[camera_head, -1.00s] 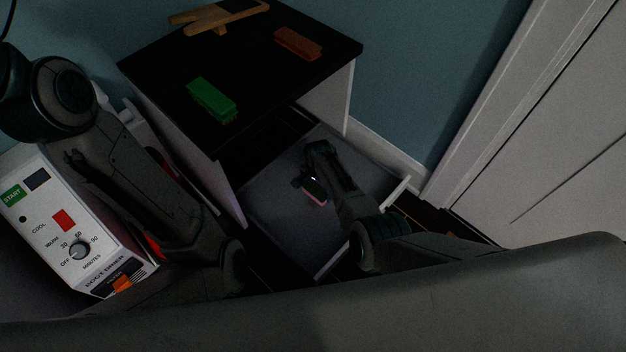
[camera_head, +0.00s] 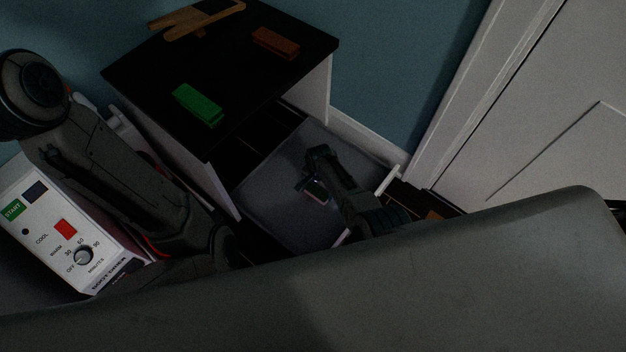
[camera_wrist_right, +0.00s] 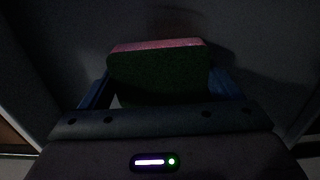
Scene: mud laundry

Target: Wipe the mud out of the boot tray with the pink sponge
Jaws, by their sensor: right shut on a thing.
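My right gripper (camera_head: 309,184) is low inside the grey pulled-out tray (camera_head: 268,190) under the black-topped cabinet. It is shut on the sponge (camera_head: 317,190). In the right wrist view the sponge (camera_wrist_right: 155,75) sits between the blue fingers, with a thin pink layer along its far edge and a dark green face towards the camera. The tray floor looks plain dark grey; I cannot make out mud in this dim light. Whether the sponge touches the floor is unclear. My left arm comes in from the left, but its gripper does not show.
On the black cabinet top (camera_head: 235,80) lie a green brush-like block (camera_head: 198,104), an orange-brown block (camera_head: 275,43) and a wooden boot jack (camera_head: 195,20). A white boot dryer (camera_head: 65,225) with a dial stands at left. A white door (camera_head: 540,110) is at right.

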